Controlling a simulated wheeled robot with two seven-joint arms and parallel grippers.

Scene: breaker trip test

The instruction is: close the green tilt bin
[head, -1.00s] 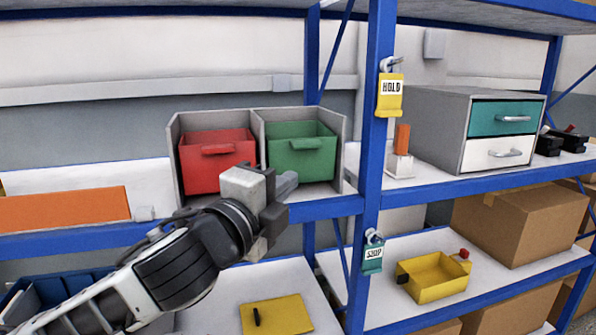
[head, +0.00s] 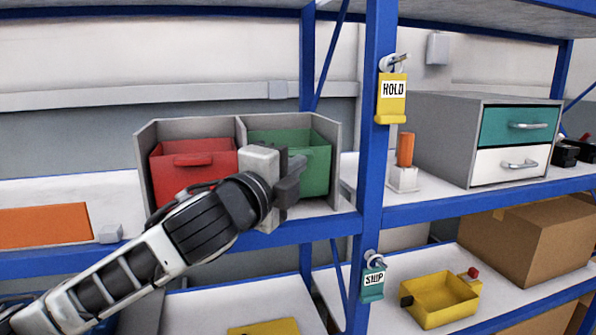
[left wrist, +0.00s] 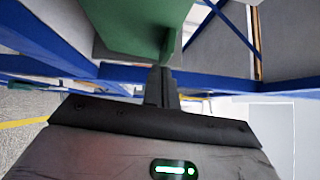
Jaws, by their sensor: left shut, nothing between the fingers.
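The green tilt bin (head: 318,168) hangs in the right bay of a grey two-bay housing (head: 338,130) on the blue shelf. It is tipped out, with its open top showing. My left gripper (head: 298,168) is in front of the green bin and covers its left part and its handle. The gripper's fingers are together with nothing between them. In the left wrist view the green bin (left wrist: 125,30) is above the finger tips (left wrist: 160,75), close to them. I cannot tell whether they touch. My right gripper is not in view.
The red bin (head: 192,172) beside it is also tipped out. A blue post (head: 375,150) with a yellow HOLD tag (head: 392,98) stands just right of the housing. A grey drawer unit (head: 450,135) is beyond it.

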